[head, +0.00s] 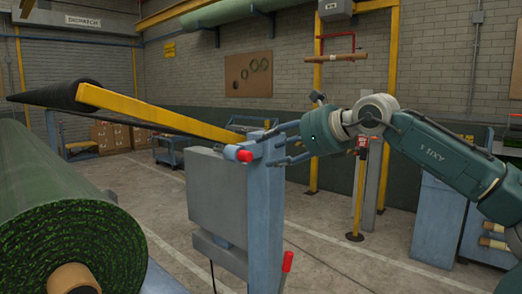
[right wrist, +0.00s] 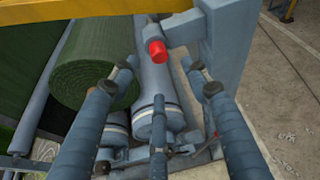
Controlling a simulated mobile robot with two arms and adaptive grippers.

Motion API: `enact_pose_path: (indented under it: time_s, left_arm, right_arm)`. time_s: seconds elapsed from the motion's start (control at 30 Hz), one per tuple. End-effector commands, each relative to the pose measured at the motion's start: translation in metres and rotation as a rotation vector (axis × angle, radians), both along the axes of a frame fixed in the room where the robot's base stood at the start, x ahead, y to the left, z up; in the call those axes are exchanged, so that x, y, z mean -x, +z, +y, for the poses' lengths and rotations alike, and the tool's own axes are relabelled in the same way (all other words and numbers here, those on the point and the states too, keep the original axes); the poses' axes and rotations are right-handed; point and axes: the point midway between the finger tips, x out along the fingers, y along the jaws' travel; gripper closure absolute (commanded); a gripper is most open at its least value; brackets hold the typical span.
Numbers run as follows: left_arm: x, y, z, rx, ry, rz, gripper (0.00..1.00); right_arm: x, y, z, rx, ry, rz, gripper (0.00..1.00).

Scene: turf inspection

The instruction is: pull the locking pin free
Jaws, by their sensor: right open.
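A red knob, which looks like the head of the locking pin (head: 244,156), sticks out at the top of a blue post (head: 265,215), by the lower end of a yellow arm (head: 160,112). In the right wrist view the red pin head (right wrist: 157,51) shows ahead of the fingers, near the top middle. My right gripper (head: 273,146) is open with its dark fingers spread, just right of the post top. In its wrist view the open gripper (right wrist: 160,76) holds nothing, and the pin head lies beyond the fingertips. My left gripper is not in view.
A big roll of green turf (head: 75,235) fills the lower left. A grey box (head: 218,190) is fixed beside the post. A red-handled lever (head: 287,261) stands low on the post's right. Open floor (head: 330,245) lies to the right.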

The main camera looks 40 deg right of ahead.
Motion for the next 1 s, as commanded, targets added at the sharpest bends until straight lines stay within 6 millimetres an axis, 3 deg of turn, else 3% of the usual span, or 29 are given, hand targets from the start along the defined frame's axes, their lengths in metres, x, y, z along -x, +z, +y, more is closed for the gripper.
enact_pose_path:
  time_s: [0.3,0.5,0.7,1.0]
  left_arm:
    - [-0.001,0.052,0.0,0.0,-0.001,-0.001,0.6]
    - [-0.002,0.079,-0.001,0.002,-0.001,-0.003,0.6]
    - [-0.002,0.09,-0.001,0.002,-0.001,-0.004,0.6]
    - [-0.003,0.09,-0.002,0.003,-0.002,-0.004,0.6]
  right_arm:
    - [-0.055,-0.017,0.003,-0.007,0.004,0.006,0.53]
    - [-0.074,-0.024,0.002,-0.009,0.004,-0.001,0.53]
    - [-0.082,-0.031,0.003,-0.005,0.002,-0.001,0.53]
    - [-0.084,-0.034,0.002,-0.004,0.002,-0.001,0.53]
